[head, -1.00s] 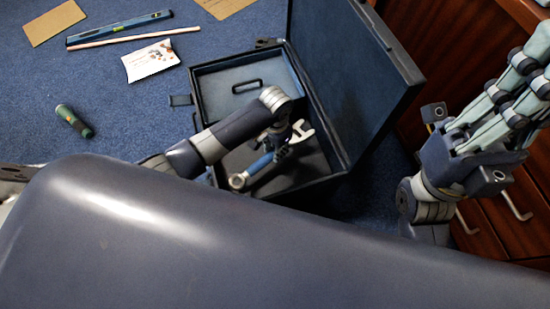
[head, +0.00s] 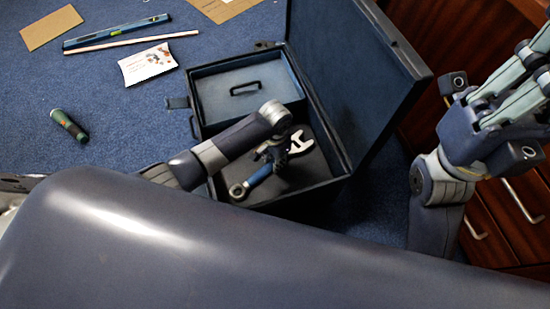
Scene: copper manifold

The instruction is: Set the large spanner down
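The large spanner (head: 259,176) has a blue handle and silver ends. It is low inside the open dark toolbox (head: 198,104), slanting from its ring end at the lower left to its open jaw at the upper right. My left gripper (head: 271,154) reaches in from the left and is at the upper part of the spanner's handle. Its fingers are small and partly hidden by my wrist, so I cannot tell whether they grip it or whether the spanner rests fully on the floor. My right gripper (head: 512,90) is raised at the right, empty, its fingers extended and cut off by the frame.
The toolbox lid (head: 350,75) stands open on the right. A lidded compartment (head: 245,100) fills the box's back. On the blue carpet lie a green screwdriver-like tool (head: 69,125), a level (head: 117,31), a rod (head: 130,42), a card (head: 148,65) and cardboard pieces (head: 51,28). Wooden drawers (head: 500,220) stand right.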

